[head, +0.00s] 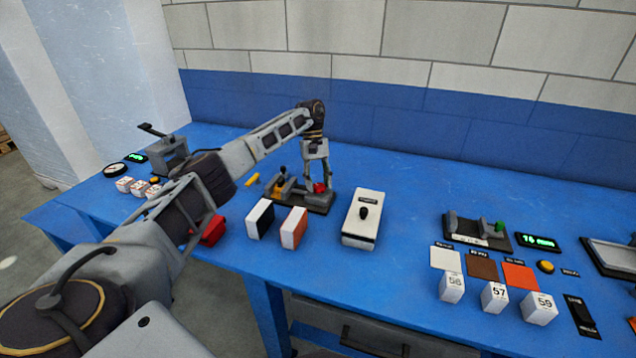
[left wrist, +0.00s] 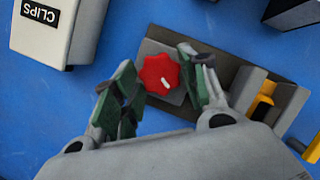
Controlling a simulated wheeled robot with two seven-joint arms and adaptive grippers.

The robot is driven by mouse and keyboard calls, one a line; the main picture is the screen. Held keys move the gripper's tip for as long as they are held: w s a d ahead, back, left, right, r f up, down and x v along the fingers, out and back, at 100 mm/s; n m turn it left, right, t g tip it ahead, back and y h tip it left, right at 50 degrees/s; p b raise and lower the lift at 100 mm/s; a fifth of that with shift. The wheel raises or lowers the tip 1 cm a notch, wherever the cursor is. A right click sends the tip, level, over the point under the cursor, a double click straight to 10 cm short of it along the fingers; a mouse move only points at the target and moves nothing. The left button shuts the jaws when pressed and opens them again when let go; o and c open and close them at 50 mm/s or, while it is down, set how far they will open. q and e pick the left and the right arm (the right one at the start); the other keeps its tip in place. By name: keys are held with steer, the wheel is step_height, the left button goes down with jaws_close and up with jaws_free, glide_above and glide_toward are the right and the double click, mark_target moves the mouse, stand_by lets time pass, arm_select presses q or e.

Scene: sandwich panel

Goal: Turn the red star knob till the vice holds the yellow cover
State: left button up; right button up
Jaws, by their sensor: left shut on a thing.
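The red star knob (head: 320,187) is at the right end of a small dark vice (head: 318,207) on the blue bench. In the left wrist view the knob (left wrist: 160,73) has a white mark and sits between my fingers. My left gripper (head: 318,178) points down over it and is shut on it; the left wrist view shows its green-padded fingers (left wrist: 163,85) at either side. The yellow cover (head: 278,188) is at the vice's other end, by the grey jaw; its yellow part (left wrist: 263,100) shows partly in the left wrist view. Whether the jaws press on it cannot be told. My right gripper is out of view.
A white CLIPS box (head: 361,222) stands just right of the vice. Black-and-white (head: 261,219) and orange-and-white blocks (head: 294,228) stand in front. A loose yellow piece (head: 252,180) lies left. Another fixture (head: 477,232) and numbered blocks (head: 494,297) are further right.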

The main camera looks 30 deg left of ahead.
arm_select(q)
steer(key=o, duration=1)
steer(key=shift+o, duration=0.2)
steer(key=shift+r, duration=0.1)
steer(key=v, duration=1.1)
steer(key=shift+w+r, duration=0.2)
steer(key=shift+a+r, duration=0.1)
stand_by(0.4)
steer(key=shift+r, duration=0.1)
stand_by(0.5)
